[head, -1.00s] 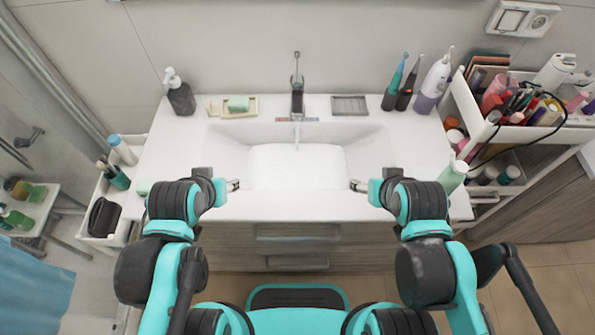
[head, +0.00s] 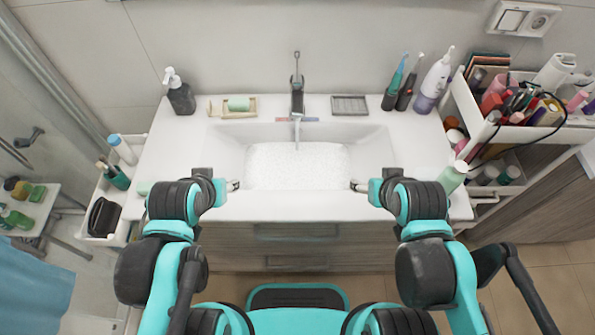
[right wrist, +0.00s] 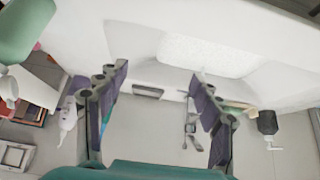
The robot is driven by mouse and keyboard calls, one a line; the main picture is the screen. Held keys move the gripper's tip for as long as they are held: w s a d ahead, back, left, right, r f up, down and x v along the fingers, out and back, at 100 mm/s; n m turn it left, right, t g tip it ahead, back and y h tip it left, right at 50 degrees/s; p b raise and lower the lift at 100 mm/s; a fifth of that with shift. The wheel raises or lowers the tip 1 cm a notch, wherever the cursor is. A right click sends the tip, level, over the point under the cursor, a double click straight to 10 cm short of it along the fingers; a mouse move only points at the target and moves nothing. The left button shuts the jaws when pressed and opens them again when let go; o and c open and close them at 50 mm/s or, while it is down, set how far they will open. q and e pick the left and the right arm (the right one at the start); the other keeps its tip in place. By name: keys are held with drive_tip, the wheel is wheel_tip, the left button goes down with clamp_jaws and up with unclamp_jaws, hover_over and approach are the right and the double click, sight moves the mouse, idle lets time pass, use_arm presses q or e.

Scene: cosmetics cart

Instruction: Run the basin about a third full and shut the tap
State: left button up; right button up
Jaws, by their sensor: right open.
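The tap (head: 297,92) stands at the back middle of the white basin (head: 225,140), and a stream of water runs from its spout. Its lever points up. Rippled, whitish water (head: 297,166) covers the middle of the basin floor; its depth is hard to tell. My left gripper (head: 234,185) is at the basin's front left, and its jaw state is too small to judge. My right gripper (head: 357,185) is at the front right, open and empty. In the right wrist view its fingers (right wrist: 160,105) are spread, with the tap (right wrist: 191,122) beyond them.
A soap dispenser (head: 179,92), a soap dish (head: 238,106) and a grey tray (head: 349,105) stand along the back ledge. Electric toothbrushes (head: 394,85) and a white flosser (head: 433,82) are right of them. A crowded cart (head: 462,100) flanks the right. The space above the basin is clear.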

drive_tip(key=shift+r, duration=0.1)
drive_tip(key=c, duration=1.2)
drive_tip(key=shift+g, duration=0.6)
drive_tip(key=w+a+r+p, duration=0.1)
drive_tip(key=w+r+p, duration=0.1)
drive_tip(key=r, duration=0.1)
drive_tip(key=w+r+p, duration=0.2)
drive_tip(key=r, duration=0.2)
drive_tip(key=w+a+r+p, duration=0.1)
drive_tip(key=w+r+p, duration=0.1)
drive_tip(key=r, duration=0.2)
drive_tip(key=shift+w+a+p, duration=0.3)
drive_tip(key=shift+w+p, duration=0.05)
drive_tip(key=shift+p, duration=0.05)
clamp_jaws()
wheel_tip(320, 180, up, 11)
drive_tip(key=g+p, duration=0.5)
drive_tip(key=p, duration=1.3)
hover_over(298, 80)
drive_tip(key=f, duration=0.3)
drive_tip(key=w+f, duration=0.1)
drive_tip(key=f, duration=0.6)
drive_tip(key=shift+w+a, duration=0.1)
drive_tip(key=shift+w, duration=0.25)
drive_tip(key=shift+s+f, duration=0.65)
drive_tip(key=shift+f, duration=0.35)
drive_tip(key=shift+s+f, duration=0.3)
drive_tip(key=shift+f, duration=0.3)
